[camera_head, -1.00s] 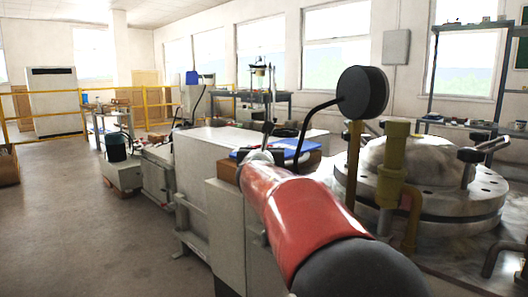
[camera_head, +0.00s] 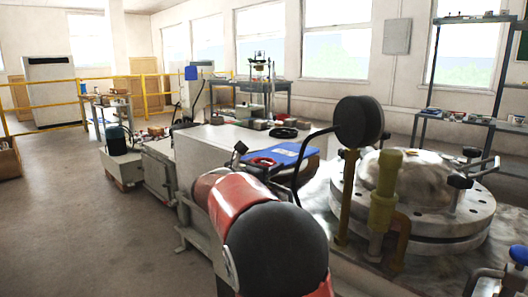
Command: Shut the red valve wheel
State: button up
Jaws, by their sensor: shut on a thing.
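The red valve wheel (camera_head: 263,161) shows as a small red ring just beyond my arm, left of a blue flat thing (camera_head: 295,154). My gripper (camera_head: 258,169) is a dark shape at the near side of the wheel, mostly hidden behind my red and black arm. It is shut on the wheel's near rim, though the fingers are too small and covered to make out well. The valve body below the wheel is hidden by my arm.
A large flanged vessel (camera_head: 420,205) with a yellow-green post (camera_head: 384,190) fills the right. A grey machine block (camera_head: 205,150) stands behind. Open floor (camera_head: 80,220) lies at left.

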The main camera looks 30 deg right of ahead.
jog(key=m+g+p, duration=0.1)
jog(key=g, duration=0.1)
jog(key=m+g+h+p, duration=0.1)
jog(key=m+g+p, duration=0.1)
jog(key=shift+r+h, duration=0.2)
jog(key=shift+h, duration=0.1)
jog(key=m+g, duration=0.1)
jog(key=g, duration=0.1)
jog(key=m+g+p, duration=0.1)
jog(key=g, duration=0.1)
jog(key=shift+f+m+g, duration=0.15)
jog(key=shift+m+g, duration=0.15)
jog(key=m+g, duration=0.1)
jog(key=g, duration=0.1)
jog(key=m+g, duration=0.2)
jog(key=g, duration=0.1)
jog(key=shift+s+f+m, duration=0.1)
jog(key=shift+f+m, duration=0.05)
jog(key=shift+m, duration=0.15)
jog(key=shift+s+m+g+y, duration=0.15)
jog(key=shift+m+g+y, duration=1)
jog(key=shift+g, duration=0.75)
jog(key=shift+m+g+y, duration=0.35)
jog(key=shift+m+g, duration=0.2)
jog(key=shift+g, duration=0.15)
jog(key=o, duration=1)
jog(key=shift+a, duration=0.1)
